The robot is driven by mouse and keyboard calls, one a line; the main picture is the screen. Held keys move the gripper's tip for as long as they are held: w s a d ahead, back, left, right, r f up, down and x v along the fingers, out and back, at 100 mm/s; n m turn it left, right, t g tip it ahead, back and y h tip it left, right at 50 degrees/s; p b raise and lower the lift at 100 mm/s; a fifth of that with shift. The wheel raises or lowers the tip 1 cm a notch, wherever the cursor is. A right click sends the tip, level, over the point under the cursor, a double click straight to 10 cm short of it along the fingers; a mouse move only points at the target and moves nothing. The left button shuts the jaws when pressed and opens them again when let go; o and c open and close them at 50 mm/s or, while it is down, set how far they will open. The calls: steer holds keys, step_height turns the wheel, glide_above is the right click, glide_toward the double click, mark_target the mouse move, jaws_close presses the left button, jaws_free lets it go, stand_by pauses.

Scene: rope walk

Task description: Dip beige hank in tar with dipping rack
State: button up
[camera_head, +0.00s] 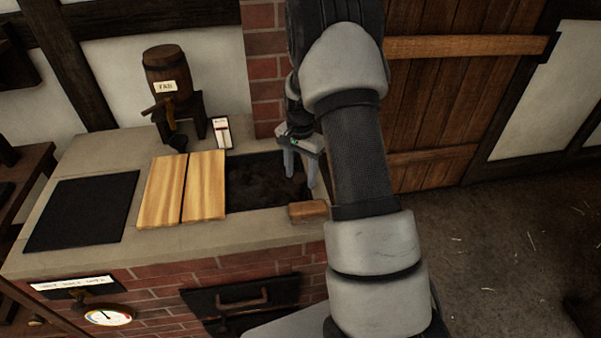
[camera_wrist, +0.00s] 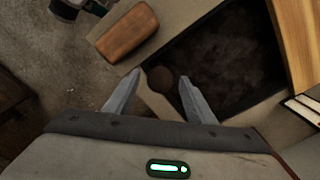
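The tar vat (camera_head: 262,183) is a dark, rough-looking rectangular opening in the stone-topped brick hearth; it also shows in the wrist view (camera_wrist: 225,60). My gripper (camera_head: 300,180) points down over the vat's right end, its fingers apart. In the wrist view my gripper (camera_wrist: 161,75) is open, with a small round brown knob (camera_wrist: 163,81) between and beyond the fingertips. Whether the knob touches a finger, or belongs to the dipping rack, I cannot tell. I make out no beige hank and no clear dipping rack in either view.
Two wooden boards (camera_head: 186,187) lie left of the vat, beside a black plate (camera_head: 83,210). A brown wooden block (camera_head: 308,210) sits at the vat's front right corner, also in the wrist view (camera_wrist: 127,33). A labelled barrel (camera_head: 168,72) and a small gauge card (camera_head: 222,133) stand behind.

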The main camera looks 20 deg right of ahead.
jaws_close()
step_height(320, 180, up, 9)
steer(key=p, duration=0.4)
steer(key=shift+w, duration=0.15)
steer(key=shift+r, duration=0.1)
steer(key=shift+c, duration=1.2)
jaws_free()
steer(key=o, duration=0.4)
steer(key=shift+c, duration=0.2)
